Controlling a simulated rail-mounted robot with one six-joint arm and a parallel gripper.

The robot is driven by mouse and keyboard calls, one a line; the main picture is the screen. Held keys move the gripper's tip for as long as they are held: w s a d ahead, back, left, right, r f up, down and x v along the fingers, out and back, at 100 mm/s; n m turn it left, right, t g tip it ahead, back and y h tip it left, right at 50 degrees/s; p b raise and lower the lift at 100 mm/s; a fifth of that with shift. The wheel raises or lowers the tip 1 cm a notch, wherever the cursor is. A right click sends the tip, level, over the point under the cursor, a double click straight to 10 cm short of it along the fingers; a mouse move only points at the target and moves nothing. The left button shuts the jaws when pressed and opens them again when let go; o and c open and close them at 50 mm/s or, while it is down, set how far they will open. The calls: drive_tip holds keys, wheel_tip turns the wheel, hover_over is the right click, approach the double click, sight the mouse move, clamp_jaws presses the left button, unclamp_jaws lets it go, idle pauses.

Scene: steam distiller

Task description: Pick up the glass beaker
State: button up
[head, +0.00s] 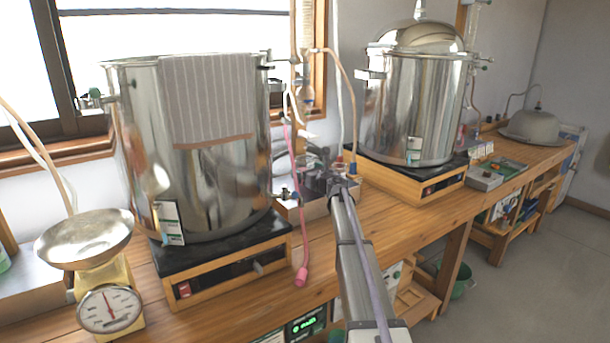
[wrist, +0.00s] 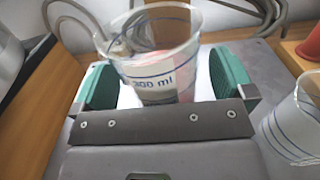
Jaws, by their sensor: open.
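The clear glass beaker (wrist: 152,62), marked "300 ml" with blue lines, stands in the middle of the wrist view. My gripper (wrist: 166,78) is open, with one green-padded finger on each side of the beaker. The beaker's lower part is hidden behind the gripper's dark body. In the head view my gripper (head: 318,178) is among small items between the two steel pots, and the beaker cannot be made out there.
A second clear beaker (wrist: 296,125) stands close on the right in the wrist view, below a red-orange object (wrist: 309,46). Grey tubing (wrist: 235,14) lies behind. Large steel pots (head: 195,150) (head: 415,105) flank the gripper on the wooden bench (head: 440,225), and a pink tube (head: 299,225) hangs nearby.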

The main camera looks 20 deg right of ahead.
sight(300, 158)
drive_tip(key=shift+w+a, duration=0.1)
drive_tip(key=shift+w, duration=0.7)
drive_tip(key=shift+c, duration=0.5)
drive_tip(key=shift+s, duration=0.1)
drive_tip(key=c, duration=1)
wheel_tip(300, 158, up, 4)
drive_tip(key=p, duration=0.3)
drive_tip(key=shift+f+p, duration=0.15)
drive_tip(key=shift+p, duration=0.2)
drive_tip(key=s+d, duration=0.1)
drive_tip(key=s, duration=0.5)
drive_tip(key=s+d, duration=0.1)
drive_tip(key=s, duration=0.4)
drive_tip(key=s+d, duration=0.1)
drive_tip(key=s, duration=0.5)
drive_tip(key=shift+s+f, duration=0.1)
drive_tip(key=shift+s, duration=0.25)
